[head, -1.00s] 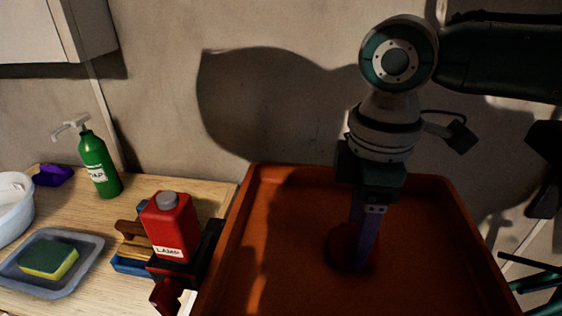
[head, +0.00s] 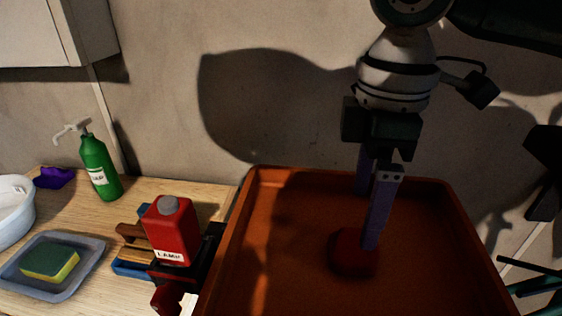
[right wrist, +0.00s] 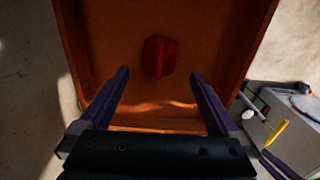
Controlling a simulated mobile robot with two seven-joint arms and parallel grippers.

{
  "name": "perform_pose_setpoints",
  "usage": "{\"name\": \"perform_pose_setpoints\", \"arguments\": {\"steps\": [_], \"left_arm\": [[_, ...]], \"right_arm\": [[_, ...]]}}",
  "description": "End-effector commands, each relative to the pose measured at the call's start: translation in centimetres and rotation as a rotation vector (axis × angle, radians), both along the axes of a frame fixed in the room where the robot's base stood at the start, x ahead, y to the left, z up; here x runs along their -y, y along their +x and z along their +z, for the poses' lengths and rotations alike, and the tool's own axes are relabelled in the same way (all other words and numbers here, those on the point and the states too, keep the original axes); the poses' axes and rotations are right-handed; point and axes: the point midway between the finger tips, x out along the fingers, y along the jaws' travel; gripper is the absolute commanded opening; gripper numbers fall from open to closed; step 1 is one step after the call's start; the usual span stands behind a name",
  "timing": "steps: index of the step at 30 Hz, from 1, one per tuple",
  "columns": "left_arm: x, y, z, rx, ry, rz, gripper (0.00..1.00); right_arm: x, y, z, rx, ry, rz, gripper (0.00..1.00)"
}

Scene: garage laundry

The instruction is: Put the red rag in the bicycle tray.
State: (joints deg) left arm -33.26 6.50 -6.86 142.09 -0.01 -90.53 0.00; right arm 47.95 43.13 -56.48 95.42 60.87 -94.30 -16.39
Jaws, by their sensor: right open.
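The red rag (head: 350,254) lies as a small dark red lump on the floor of the orange-brown bicycle tray (head: 290,215). It also shows in the right wrist view (right wrist: 159,57), clear of both fingers there. My right gripper (head: 368,218) is open above the rag, with its purple fingers spread and empty. In the head view one finger overlaps the rag's right edge. The tray fills most of the right wrist view (right wrist: 105,35). My left gripper is not seen.
A red bottle (head: 171,232) stands close to the tray's left wall, beside a dark and red fixture. A green soap bottle (head: 98,168), a grey dish (head: 35,285) with a sponge (head: 50,261) and a white basin (head: 12,209) are further left. A wall is behind.

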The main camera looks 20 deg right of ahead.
Motion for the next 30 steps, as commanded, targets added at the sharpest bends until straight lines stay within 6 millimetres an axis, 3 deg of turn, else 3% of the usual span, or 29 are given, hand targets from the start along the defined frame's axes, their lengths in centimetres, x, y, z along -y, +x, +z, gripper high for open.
{"name": "perform_pose_setpoints", "arguments": {"steps": [6,12,17,21,24,27,30], "left_arm": [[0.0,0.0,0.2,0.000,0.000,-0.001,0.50],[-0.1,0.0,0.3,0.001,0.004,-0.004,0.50],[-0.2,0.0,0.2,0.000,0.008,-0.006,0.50],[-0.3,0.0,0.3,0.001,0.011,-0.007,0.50],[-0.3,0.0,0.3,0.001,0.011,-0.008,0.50],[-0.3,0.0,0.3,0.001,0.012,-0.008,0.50],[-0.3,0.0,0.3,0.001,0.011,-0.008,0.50]], "right_arm": [[0.0,0.1,4.6,0.003,0.001,0.000,0.97],[-0.3,-0.1,6.1,0.000,0.004,0.003,0.97],[-3.5,-1.5,3.4,0.027,0.055,0.025,0.97],[-8.3,-4.3,-0.1,0.091,0.171,-0.020,0.97],[-10.5,-6.4,-1.6,0.143,0.256,-0.134,0.97],[-10.9,-8.5,-2.6,0.187,0.307,-0.302,0.97],[-9.5,-10.6,-3.4,0.223,0.304,-0.496,0.97]]}}
